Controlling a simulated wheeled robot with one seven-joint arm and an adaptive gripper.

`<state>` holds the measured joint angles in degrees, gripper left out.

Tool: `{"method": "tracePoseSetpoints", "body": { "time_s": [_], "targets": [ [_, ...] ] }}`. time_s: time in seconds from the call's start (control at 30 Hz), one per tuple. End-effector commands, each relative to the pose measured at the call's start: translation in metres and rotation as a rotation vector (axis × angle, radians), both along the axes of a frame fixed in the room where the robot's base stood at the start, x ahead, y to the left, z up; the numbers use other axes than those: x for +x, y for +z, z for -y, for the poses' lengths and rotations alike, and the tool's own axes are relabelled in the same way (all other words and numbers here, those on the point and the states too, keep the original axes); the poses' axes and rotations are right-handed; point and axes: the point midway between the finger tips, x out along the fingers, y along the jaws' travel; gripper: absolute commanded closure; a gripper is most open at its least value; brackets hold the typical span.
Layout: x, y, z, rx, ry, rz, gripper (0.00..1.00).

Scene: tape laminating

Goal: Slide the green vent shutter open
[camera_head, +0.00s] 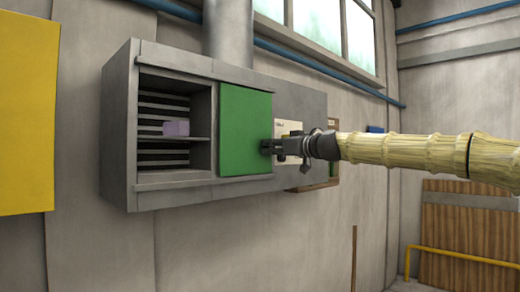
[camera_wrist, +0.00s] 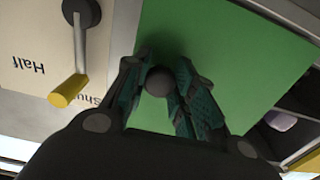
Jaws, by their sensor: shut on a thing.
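The green vent shutter (camera_head: 245,128) is a flat panel on the front of the grey vent box. It stands to the right of the open left compartment. My gripper (camera_head: 268,147) is at the shutter's right edge, with its fingers closed in. In the wrist view the green shutter (camera_wrist: 225,45) fills the middle, and the fingers of my gripper (camera_wrist: 158,85) are shut on a dark round knob (camera_wrist: 158,79) on it. The knob is hidden by the fingers in the head view.
The open compartment (camera_head: 175,125) has slats and a shelf with a small purple block (camera_head: 176,128). A label plate reading "Half" (camera_wrist: 30,65) with a yellow-tipped lever (camera_wrist: 70,90) sits beside the shutter. A yellow panel (camera_head: 28,110) is at the far left.

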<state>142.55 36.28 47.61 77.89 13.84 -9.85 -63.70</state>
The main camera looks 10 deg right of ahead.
Motion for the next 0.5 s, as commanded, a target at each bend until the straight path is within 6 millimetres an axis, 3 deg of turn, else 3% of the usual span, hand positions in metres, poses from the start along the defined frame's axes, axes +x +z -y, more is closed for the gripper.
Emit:
{"method": "tracePoseSetpoints", "body": {
  "time_s": [0.27, 0.3, 0.43, 0.5],
  "targets": [
    [0.0013, 0.0031, 0.0071, 0.004, -0.011, 0.004, 1.00],
    [0.0015, 0.0033, 0.0072, 0.004, -0.011, 0.004, 0.72],
    [0.0014, 0.0032, 0.0064, 0.004, -0.010, 0.004, 0.51],
    [0.0012, 0.0029, 0.0050, 0.004, -0.008, 0.003, 0.51]
  ]
}}
